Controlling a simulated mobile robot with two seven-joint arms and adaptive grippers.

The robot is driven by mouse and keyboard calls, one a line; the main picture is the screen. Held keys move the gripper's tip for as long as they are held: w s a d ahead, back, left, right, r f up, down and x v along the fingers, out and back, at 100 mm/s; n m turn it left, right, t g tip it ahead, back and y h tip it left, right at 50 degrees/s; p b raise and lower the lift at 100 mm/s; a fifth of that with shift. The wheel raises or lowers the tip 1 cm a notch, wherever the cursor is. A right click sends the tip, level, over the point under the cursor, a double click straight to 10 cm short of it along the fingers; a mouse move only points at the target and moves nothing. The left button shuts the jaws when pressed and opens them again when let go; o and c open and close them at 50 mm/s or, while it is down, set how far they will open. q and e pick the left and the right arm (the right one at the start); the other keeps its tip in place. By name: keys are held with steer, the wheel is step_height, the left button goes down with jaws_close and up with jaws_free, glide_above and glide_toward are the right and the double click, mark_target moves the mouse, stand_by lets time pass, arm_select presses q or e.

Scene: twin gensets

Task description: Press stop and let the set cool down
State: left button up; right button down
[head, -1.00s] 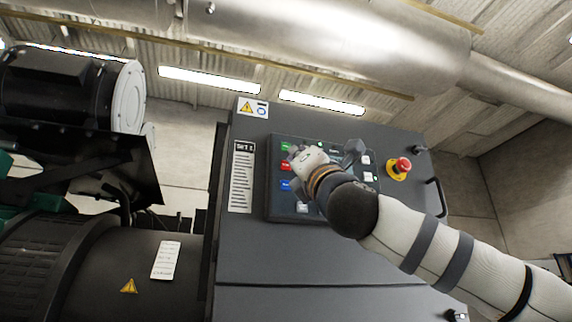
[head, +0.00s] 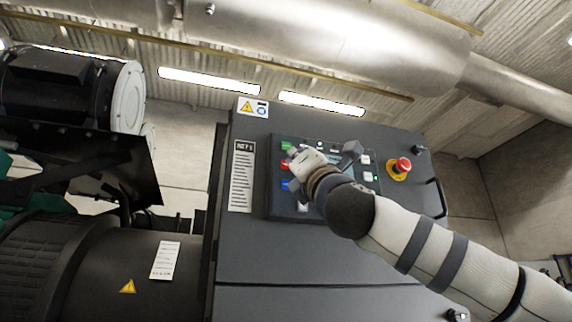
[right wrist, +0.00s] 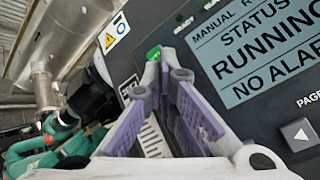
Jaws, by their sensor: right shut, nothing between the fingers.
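The dark control panel (head: 322,208) is on the grey cabinet of the set labelled SET 1. A green button (head: 286,147), a red button (head: 284,166) and a blue button (head: 285,185) run down its left side. My right gripper (head: 291,159) is shut and empty, its fingertips close to the green and red buttons. In the right wrist view the closed fingertips (right wrist: 164,62) are just beside the green button (right wrist: 153,53) and the red button is hidden. Contact cannot be told. The display (right wrist: 262,45) reads STATUS RUNNING, with NO ALAR visible.
A red emergency stop (head: 402,165) on a yellow base is to the right of the panel. A handle (head: 438,197) is at the cabinet's right edge.

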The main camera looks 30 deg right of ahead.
steer(key=shift+w+d, duration=0.1)
steer(key=shift+w, duration=0.35)
stand_by(0.4)
steer(key=shift+s, duration=0.15)
steer(key=shift+s+a, duration=0.2)
steer(key=shift+s, duration=0.55)
steer(key=s+a, duration=0.1)
steer(key=s, duration=0.5)
steer(key=shift+a, duration=0.2)
steer(key=shift+w+f, duration=0.1)
steer(key=shift+w, duration=0.05)
